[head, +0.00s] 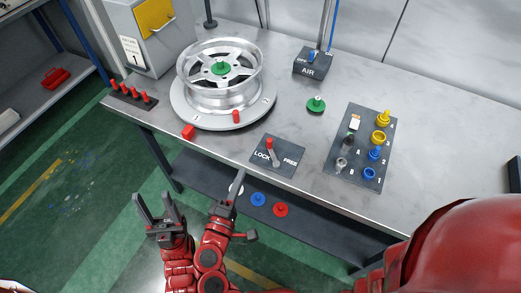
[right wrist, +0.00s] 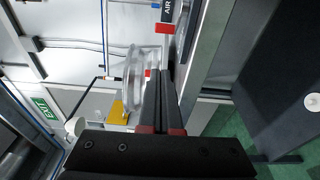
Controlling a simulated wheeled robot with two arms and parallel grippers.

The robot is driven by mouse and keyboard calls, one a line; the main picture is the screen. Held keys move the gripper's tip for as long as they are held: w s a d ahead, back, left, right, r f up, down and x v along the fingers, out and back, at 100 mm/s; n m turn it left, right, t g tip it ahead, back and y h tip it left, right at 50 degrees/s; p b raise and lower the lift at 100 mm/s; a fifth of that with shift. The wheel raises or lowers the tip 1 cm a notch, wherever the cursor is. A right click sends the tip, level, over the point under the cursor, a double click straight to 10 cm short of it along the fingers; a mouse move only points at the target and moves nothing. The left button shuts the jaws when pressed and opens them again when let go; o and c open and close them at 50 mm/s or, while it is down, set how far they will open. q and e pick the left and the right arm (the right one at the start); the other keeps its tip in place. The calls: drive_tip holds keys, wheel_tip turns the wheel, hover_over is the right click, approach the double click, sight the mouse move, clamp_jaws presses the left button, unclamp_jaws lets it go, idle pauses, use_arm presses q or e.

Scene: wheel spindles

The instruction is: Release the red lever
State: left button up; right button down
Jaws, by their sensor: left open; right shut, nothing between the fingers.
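The red lever (head: 269,147) stands on a dark plate marked LOCK and FREE (head: 290,162) near the table's front edge. Its red grip is up between the two words, above a grey metal foot. My right gripper (head: 238,174) is shut and empty, in front of the table edge, to the left of and below the lever, apart from it. Its closed fingers also show in the right wrist view (right wrist: 165,78); a red piece ahead of them (right wrist: 162,28) may be the lever grip. My left gripper (head: 152,199) is open and empty, further left over the floor.
A wheel rim (head: 214,95) sits on a round turntable with red blocks at its edge. An AIR switch box (head: 312,66), a green knob (head: 316,104) and a panel of coloured parts (head: 348,179) are on the table. Blue and red discs (head: 281,209) lie on the lower shelf.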

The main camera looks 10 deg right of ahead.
sight(261, 158)
drive_tip(key=p+x, duration=0.2)
drive_tip(key=x, duration=0.5)
drive_tip(key=shift+w+d+r, duration=0.15)
drive_tip(key=shift+d, duration=0.05)
drive_tip(key=shift+w+d+p, duration=0.25)
drive_tip(key=shift+d+p, duration=0.15)
drive_tip(key=shift+d, duration=0.8)
drive_tip(key=shift+w+d, duration=0.15)
drive_tip(key=shift+d, duration=0.35)
drive_tip(key=shift+w+m+g+h, duration=0.2)
drive_tip(key=shift+m+g+h, duration=0.15)
drive_tip(key=shift+h, duration=0.25)
